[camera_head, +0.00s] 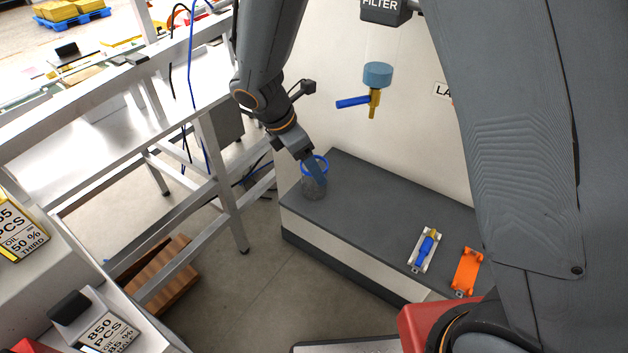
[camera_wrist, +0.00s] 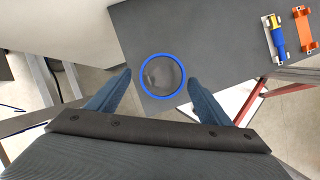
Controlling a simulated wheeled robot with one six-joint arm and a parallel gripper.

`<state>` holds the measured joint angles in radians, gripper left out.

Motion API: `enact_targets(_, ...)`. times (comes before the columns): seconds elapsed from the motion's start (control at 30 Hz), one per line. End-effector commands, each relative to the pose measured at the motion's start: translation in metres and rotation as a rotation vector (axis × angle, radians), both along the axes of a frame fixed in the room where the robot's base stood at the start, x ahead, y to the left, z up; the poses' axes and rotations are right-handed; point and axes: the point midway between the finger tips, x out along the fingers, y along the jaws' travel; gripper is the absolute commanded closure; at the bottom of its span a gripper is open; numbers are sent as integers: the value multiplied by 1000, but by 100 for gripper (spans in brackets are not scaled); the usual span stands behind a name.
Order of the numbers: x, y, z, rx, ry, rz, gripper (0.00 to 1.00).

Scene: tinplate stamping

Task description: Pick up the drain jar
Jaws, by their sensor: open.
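The drain jar (camera_head: 313,187) is a clear jar with a blue rim, standing upright near the left end of a dark grey bench top. In the wrist view the jar (camera_wrist: 162,77) is seen from above as a blue ring with a see-through middle. My gripper (camera_head: 316,172) is at the jar's rim in the head view. In the wrist view my gripper (camera_wrist: 160,82) is open, with one blue-grey finger on each side of the jar. I see no clear contact between fingers and jar. My gripper hides part of the rim in the head view.
A blue-handled valve (camera_head: 425,249) in a holder and an orange bracket (camera_head: 467,270) lie farther right on the bench top (camera_head: 370,215). A filter valve (camera_head: 374,100) with a blue handle hangs above. A metal frame table (camera_head: 225,175) stands left. Bench space between jar and holder is clear.

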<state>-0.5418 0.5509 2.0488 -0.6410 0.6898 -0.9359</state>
Motion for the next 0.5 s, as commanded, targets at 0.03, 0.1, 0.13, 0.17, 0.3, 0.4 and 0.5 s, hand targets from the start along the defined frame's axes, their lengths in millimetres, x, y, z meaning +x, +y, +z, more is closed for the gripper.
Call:
enact_targets(0.03, 0, -2, -5, -1, 2, -1, 27)
enact_targets(0.1, 1, -5, -11, -3, 3, -1, 27)
enact_targets(0.13, 2, -6, -14, -3, 3, -1, 27)
enact_targets(0.17, 2, -7, -16, -2, 2, -1, 27)
enact_targets(0.3, 4, -12, -27, -2, 2, 0, 27)
enact_targets(0.4, 4, -17, -38, -3, 3, -1, 27)
enact_targets(0.5, 6, -22, -50, -2, 4, -1, 27)
